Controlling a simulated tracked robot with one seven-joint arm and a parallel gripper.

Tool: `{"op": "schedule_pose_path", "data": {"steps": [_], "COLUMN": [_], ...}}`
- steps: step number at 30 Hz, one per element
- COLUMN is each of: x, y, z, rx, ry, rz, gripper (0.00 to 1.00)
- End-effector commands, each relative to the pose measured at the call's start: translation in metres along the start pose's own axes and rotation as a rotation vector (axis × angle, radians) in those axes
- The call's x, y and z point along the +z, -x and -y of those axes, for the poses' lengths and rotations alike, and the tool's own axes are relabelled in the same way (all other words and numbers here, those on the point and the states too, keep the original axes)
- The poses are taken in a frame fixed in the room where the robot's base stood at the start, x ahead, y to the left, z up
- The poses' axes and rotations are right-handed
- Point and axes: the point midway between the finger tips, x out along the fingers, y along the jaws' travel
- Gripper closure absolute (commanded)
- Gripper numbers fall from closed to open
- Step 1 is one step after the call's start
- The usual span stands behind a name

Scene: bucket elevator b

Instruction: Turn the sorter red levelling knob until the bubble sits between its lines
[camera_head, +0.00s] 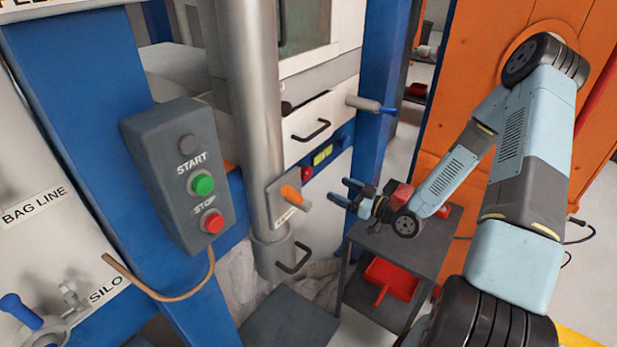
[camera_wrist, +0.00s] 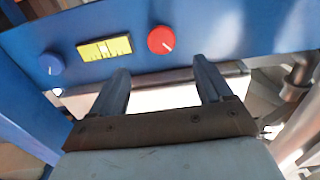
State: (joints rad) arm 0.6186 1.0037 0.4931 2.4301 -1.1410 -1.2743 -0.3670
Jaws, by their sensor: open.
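The red levelling knob (camera_head: 307,173) sits on the blue rail below the white drawers, left of the yellow-green level vial (camera_head: 322,154). In the wrist view the red knob (camera_wrist: 161,40) shows a white pointer line towards the lower right. The yellow vial (camera_wrist: 104,47) lies beside it, with dark marks near its middle; I cannot tell surely where the bubble sits. A blue knob (camera_wrist: 51,64) is at the vial's other end. My gripper (camera_head: 340,190) is open and empty, facing the rail. In the wrist view its fingers (camera_wrist: 160,66) are apart, with the red knob beyond their tips, untouched.
A grey pipe (camera_head: 250,110) with an orange-handled valve (camera_head: 291,195) stands left of the red knob. A grey cart (camera_head: 415,243) with a red scoop (camera_head: 391,279) stands below my arm. A lever (camera_head: 370,104) sticks out above. A START/STOP box (camera_head: 180,175) is at left.

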Motion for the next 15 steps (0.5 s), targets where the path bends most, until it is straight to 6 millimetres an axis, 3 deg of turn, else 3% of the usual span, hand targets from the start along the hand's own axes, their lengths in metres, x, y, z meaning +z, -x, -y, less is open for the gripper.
{"op": "schedule_pose_path", "data": {"steps": [15], "x": [0.0], "y": [-0.089], "z": [0.001], "rx": [-0.002], "ry": [0.001], "rz": [0.001], "gripper": [0.21]}}
